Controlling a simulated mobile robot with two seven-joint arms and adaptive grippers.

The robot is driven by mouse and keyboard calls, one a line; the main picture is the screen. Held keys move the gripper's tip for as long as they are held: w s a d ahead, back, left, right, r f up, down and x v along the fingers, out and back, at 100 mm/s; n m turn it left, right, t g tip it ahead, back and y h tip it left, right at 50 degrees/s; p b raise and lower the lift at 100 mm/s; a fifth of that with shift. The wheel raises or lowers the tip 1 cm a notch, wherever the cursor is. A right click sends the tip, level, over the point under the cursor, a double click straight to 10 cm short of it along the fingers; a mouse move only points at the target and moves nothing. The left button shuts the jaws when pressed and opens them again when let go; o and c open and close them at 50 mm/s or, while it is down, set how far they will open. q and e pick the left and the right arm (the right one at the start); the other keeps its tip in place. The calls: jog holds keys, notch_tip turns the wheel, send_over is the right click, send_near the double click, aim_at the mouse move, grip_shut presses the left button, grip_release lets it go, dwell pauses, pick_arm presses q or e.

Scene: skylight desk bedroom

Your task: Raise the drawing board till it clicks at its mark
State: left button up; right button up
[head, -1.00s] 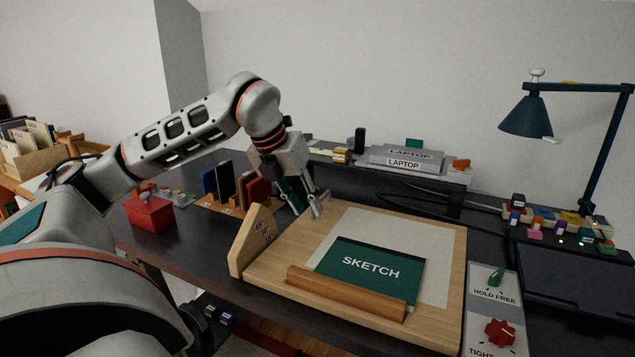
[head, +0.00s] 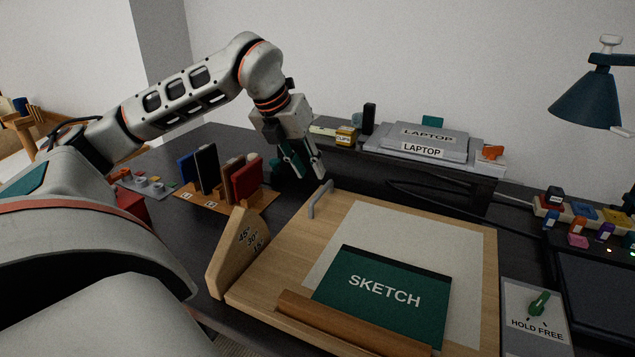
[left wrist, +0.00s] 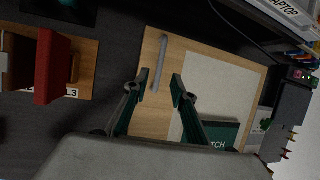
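The wooden drawing board (head: 286,240) lies low on the desk, with a grey handle (head: 320,198) at its back left corner. A pale paper sheet and the green SKETCH pad (head: 372,292) lie on it, above a wooden ledge (head: 345,323). A wooden angle plate (head: 238,248) marked 45, 30 and 15 stands at its left side. My left gripper (head: 307,174) is open and empty, above and behind the handle. In the left wrist view the handle (left wrist: 160,64) shows beyond and between the parted fingers (left wrist: 159,84). My right gripper is not in view.
A panel with a green knob (head: 539,303) marked HOLD FREE is right of the board. Upright books (head: 246,180) stand behind left. A laptop (head: 425,146) rests on a raised shelf behind. A lamp (head: 588,98) hangs at the right.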

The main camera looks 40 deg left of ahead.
aim_at(321, 191)
pick_arm(q)
jog(key=x, duration=0.6)
jog(key=shift+d+f, duration=0.1)
jog(key=shift+f, duration=0.15)
grip_shut()
